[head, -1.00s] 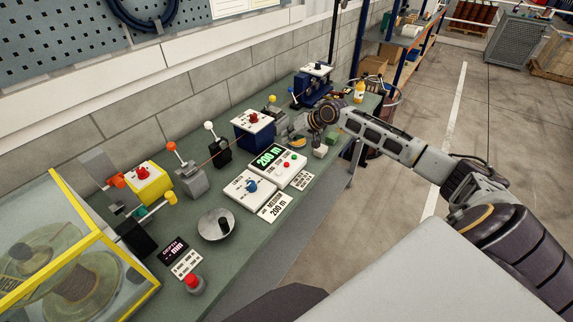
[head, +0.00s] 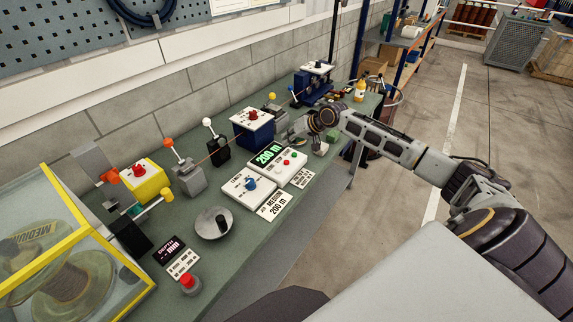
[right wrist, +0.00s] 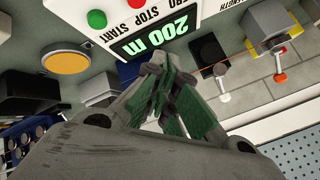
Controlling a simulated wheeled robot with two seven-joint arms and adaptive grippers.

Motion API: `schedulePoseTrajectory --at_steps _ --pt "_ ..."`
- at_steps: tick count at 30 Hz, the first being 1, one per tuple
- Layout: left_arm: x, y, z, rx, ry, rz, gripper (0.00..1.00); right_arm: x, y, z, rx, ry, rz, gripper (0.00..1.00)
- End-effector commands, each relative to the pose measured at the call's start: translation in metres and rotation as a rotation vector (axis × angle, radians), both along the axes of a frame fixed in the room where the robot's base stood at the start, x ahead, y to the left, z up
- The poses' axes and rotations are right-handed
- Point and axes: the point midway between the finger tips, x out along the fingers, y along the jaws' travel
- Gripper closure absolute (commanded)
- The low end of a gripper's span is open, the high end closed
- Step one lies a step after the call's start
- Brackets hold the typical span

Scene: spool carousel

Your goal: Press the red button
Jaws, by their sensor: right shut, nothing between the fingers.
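A small red button (head: 286,162) sits on the white counter panel beside a small green button (head: 292,155), near the green "200 m" display (head: 267,154). In the right wrist view the red button (right wrist: 136,3) is at the top edge, near the STOP label, with the green button (right wrist: 97,19) beside it. A larger red mushroom button (head: 187,280) stands on a grey base at the bench's front left. My right gripper (head: 297,126) is just behind the counter display. In its wrist view the green-padded fingers (right wrist: 165,68) are closed and empty, apart from both buttons. My left gripper is not seen.
A round orange-yellow button (right wrist: 65,62) is beside the counter panel. A white panel with a blue knob (head: 251,184), a metal dish (head: 213,223) and lever stands crowd the bench. A yellow-framed clear case (head: 70,225) fills the left end. The bench's front strip (head: 235,255) is clear.

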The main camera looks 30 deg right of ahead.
Motion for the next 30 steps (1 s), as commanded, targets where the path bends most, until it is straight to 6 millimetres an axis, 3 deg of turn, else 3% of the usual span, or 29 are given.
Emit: schedulePoseTrajectory --at_steps 22,30 --pt "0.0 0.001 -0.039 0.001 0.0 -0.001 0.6 0.0 0.0 -0.033 -0.002 -0.001 0.0 1.0" --pt "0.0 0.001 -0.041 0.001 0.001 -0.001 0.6 0.0 0.0 -0.053 0.001 0.0 0.001 1.0"
